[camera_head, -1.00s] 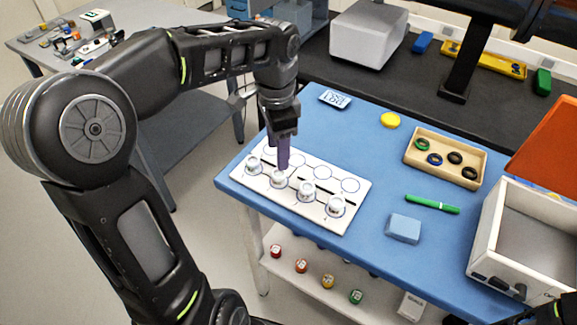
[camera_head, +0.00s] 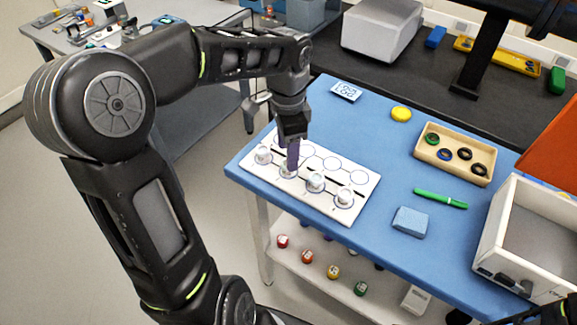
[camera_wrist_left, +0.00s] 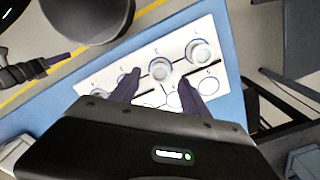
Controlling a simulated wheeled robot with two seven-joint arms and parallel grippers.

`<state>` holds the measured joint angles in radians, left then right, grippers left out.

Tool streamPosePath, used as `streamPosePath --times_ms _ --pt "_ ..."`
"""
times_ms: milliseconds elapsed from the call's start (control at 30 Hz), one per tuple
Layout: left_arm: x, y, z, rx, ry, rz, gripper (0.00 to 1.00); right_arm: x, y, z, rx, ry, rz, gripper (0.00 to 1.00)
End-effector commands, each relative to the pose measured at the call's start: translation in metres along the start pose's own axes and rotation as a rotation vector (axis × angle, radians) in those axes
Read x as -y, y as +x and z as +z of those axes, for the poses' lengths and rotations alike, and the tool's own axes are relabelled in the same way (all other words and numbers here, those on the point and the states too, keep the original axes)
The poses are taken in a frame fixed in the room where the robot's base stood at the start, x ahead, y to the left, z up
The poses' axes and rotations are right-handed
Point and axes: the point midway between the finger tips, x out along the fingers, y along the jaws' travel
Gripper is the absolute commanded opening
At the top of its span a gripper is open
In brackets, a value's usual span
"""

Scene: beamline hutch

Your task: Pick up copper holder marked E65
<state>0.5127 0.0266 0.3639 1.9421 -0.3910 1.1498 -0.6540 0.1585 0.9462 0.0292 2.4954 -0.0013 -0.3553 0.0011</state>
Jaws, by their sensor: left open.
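A white board (camera_head: 333,206) on the blue table carries a row of small round pale metallic holders: one at its left end (camera_head: 263,155), a second (camera_head: 286,171), a third (camera_head: 315,183) and one at the right end (camera_head: 344,197). No E65 mark is legible, and none looks clearly copper. My left gripper (camera_head: 293,165) points down at the second holder and partly hides it. In the left wrist view its open fingers (camera_wrist_left: 160,78) lie either side of a holder (camera_wrist_left: 160,68); contact cannot be told. Another holder (camera_wrist_left: 200,52) stands beyond the right finger. My right gripper is out of view.
Behind the board are a label plate (camera_head: 346,92) and a yellow disc (camera_head: 401,114). Coloured-topped vials stand on the lower shelf (camera_head: 312,238).

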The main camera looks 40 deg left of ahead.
Motion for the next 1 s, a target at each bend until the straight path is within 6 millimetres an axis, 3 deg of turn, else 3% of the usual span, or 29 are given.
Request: streamPosePath --times_ms 300,900,1000 --pt "0.0 0.041 0.0 0.001 0.001 0.002 0.54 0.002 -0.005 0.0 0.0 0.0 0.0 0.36" --pt "0.001 0.042 -0.001 0.0 0.001 0.0 0.54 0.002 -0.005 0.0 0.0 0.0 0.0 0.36" --pt "0.001 0.042 -0.001 0.0 0.001 0.0 0.47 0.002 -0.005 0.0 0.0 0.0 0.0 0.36"
